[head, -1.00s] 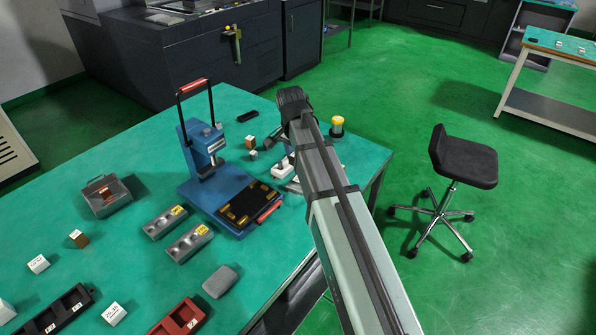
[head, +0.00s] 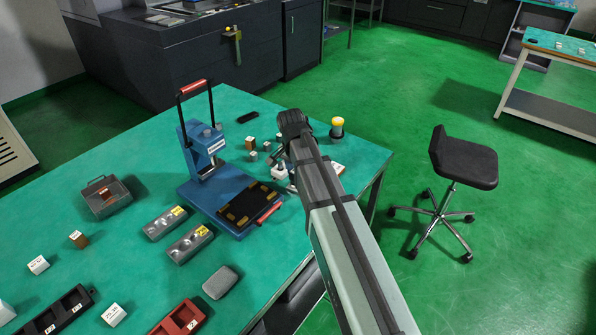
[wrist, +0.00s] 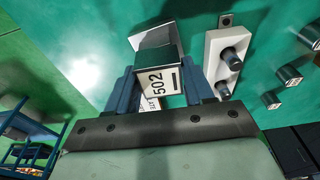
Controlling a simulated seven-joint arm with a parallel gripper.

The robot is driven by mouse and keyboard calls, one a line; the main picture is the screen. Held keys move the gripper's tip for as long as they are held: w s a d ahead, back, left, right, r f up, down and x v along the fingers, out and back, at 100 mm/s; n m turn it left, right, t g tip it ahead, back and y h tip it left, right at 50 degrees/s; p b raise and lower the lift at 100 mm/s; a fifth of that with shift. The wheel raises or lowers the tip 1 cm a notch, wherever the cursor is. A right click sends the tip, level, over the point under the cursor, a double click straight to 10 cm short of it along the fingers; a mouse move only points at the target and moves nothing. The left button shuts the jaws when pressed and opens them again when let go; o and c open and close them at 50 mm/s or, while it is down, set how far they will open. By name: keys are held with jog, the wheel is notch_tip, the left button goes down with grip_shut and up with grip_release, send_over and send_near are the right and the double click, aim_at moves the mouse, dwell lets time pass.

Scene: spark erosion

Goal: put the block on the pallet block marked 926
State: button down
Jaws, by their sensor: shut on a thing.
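In the wrist view my gripper (wrist: 160,78) is shut on a block (wrist: 158,82) with a white face marked 502. The blue fingers lie on its left and right sides. A shiny grey and white surface shows directly past the block, and I cannot tell whether it belongs to it. In the head view my arm hides most of the gripper, over the right part of the green table.
The blue press (head: 205,160) with its dark plate stands left of my gripper. A white plate with two dark pegs (wrist: 228,60) is close on the right in the wrist view. Small blocks, a grey bin (head: 106,197) and a yellow-topped cylinder (head: 337,127) are also on the table.

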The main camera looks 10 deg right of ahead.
jog(key=shift+f, duration=0.15)
jog(key=shift+c, duration=2.1)
grip_release()
notch_tip(320, 180, up, 12)
jog(key=s+a, duration=0.1)
jog(key=shift+s+a, duration=0.15)
